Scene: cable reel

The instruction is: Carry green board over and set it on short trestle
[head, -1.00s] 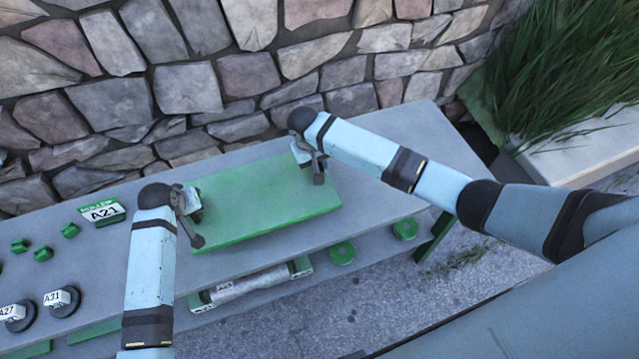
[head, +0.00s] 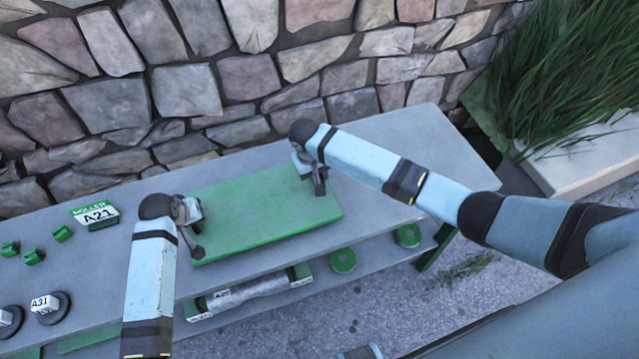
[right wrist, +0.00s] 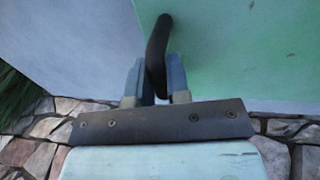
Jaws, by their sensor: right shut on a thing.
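The green board (head: 262,205) is a flat slab with a dark handle at each end. It is over the grey bench top, and I cannot tell whether it touches it. My right gripper (head: 314,172) is at the board's right end. In the right wrist view its fingers (right wrist: 157,82) are shut around the dark curved handle (right wrist: 158,45), with the green face (right wrist: 240,50) beside it. My left gripper (head: 192,222) is at the handle on the left end; its finger gap is hidden. I cannot make out a short trestle.
The grey bench (head: 420,140) stands along a stone wall (head: 250,80). An A21 sign (head: 96,215), green blocks (head: 62,233) and dark round pieces (head: 50,306) are at its left. A lower shelf holds a grey roller (head: 247,290) and green discs (head: 343,260). A planter (head: 580,155) is at the right.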

